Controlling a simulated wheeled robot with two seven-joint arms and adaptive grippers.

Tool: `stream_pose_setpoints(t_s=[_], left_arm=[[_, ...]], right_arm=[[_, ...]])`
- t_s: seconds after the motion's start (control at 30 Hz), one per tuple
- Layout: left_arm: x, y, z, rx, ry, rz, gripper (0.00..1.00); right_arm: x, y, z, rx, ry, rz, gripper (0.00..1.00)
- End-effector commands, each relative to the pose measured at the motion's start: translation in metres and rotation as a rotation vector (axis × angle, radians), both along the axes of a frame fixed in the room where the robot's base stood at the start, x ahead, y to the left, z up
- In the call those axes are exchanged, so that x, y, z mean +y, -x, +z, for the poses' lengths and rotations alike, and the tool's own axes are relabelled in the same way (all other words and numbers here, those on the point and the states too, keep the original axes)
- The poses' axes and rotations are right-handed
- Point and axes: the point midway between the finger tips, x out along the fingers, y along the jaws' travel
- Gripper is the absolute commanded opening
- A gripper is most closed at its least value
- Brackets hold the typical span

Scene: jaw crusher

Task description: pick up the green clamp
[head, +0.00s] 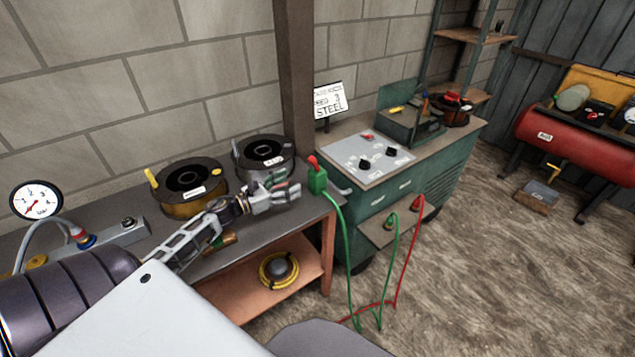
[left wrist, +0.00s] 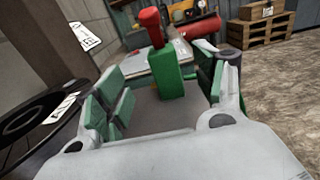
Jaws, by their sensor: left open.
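The green clamp (head: 317,181) is a green block with a red top, upright at the right end of the workbench. A green cable runs down from it. It also shows in the left wrist view (left wrist: 165,78), framed between my fingers. My left gripper (head: 290,190) is open, just left of the clamp in the head view. Its green-padded fingers show on both sides in the left wrist view (left wrist: 158,100). Nothing is held. I cannot tell whether a finger touches the clamp. My right gripper is not in view.
Two wire spools (head: 190,180) and (head: 265,153) stand on the workbench (head: 225,262) behind my left arm. A green welding machine (head: 415,205) with cables stands to the right. A brown post (head: 296,80) rises behind the bench. A red tank (head: 580,140) stands far right. The middle floor is mostly clear.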

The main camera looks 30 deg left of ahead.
Motion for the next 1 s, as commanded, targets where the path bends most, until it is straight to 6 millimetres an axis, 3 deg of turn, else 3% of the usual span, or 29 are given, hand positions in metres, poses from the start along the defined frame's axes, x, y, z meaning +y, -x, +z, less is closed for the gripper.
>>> stream_pose_setpoints(t_s=[0.7, 1.0], left_arm=[[-0.021, -0.051, 0.001, -0.001, -0.001, 0.001, 0.7], [-0.025, -0.062, 0.0, 0.001, 0.0, 0.001, 0.7]], right_arm=[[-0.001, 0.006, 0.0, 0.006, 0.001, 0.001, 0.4], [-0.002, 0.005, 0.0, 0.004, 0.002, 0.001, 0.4]])
